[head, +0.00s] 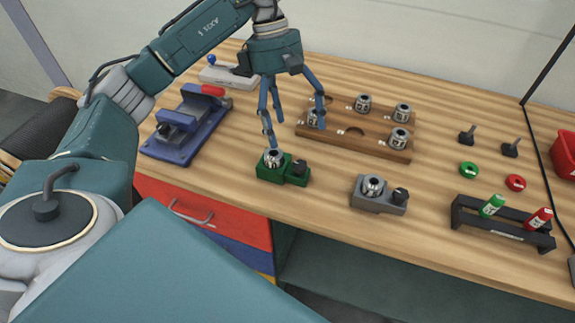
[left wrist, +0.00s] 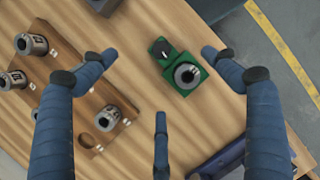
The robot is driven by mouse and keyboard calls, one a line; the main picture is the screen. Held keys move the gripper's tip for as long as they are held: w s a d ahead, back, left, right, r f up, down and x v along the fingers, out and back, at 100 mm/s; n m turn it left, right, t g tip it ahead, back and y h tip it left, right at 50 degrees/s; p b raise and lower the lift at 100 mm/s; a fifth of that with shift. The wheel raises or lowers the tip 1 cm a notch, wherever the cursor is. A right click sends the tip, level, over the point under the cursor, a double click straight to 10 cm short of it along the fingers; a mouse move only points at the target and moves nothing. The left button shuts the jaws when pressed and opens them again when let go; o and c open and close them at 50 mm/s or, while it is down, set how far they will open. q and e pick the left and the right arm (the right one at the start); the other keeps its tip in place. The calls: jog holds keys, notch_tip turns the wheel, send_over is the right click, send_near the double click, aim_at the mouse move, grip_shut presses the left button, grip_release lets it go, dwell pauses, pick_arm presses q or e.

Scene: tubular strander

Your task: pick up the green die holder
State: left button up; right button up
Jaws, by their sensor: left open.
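The green die holder (head: 283,170) sits on the wooden table near its front edge, with a silver die in it and a black knob at its right. In the left wrist view the green die holder (left wrist: 184,76) lies between and beyond the spread fingers. My left gripper (head: 292,130) is open and empty above and behind the holder, with one fingertip close to the die in the head view. The left wrist view shows its blue fingers (left wrist: 160,75) apart. I cannot tell whether any finger touches the holder. My right gripper is not in view.
A grey die holder (head: 379,194) stands to the right. A wooden rack (head: 360,142) with several silver dies is behind. A blue vise (head: 186,125) is at the left. A black stand (head: 503,226) holds green and red pieces at the right.

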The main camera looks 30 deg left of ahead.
aim_at(286, 161)
pick_arm(q)
jog(key=shift+s+a+f+y, duration=0.15)
jog(key=shift+s+a+y, duration=0.05)
jog(key=shift+a, duration=0.4)
jog(key=shift+s+a+f+y, duration=0.15)
jog(key=shift+a+y, duration=0.05)
jog(key=shift+a, duration=0.4)
jog(key=x, duration=0.3)
jog(key=shift+s+d+f, duration=0.1)
jog(key=shift+f, duration=0.1)
jog(key=p+x, duration=0.1)
jog(key=x, duration=0.4)
jog(key=shift+f+p, duration=0.3)
jog(key=shift+p, duration=0.05)
jog(key=shift+d+f, duration=0.1)
jog(key=shift+f, duration=0.2)
jog(key=c, duration=1.8)
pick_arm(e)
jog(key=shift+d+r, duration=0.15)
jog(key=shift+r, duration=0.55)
pick_arm(q)
jog(key=shift+c, duration=0.2)
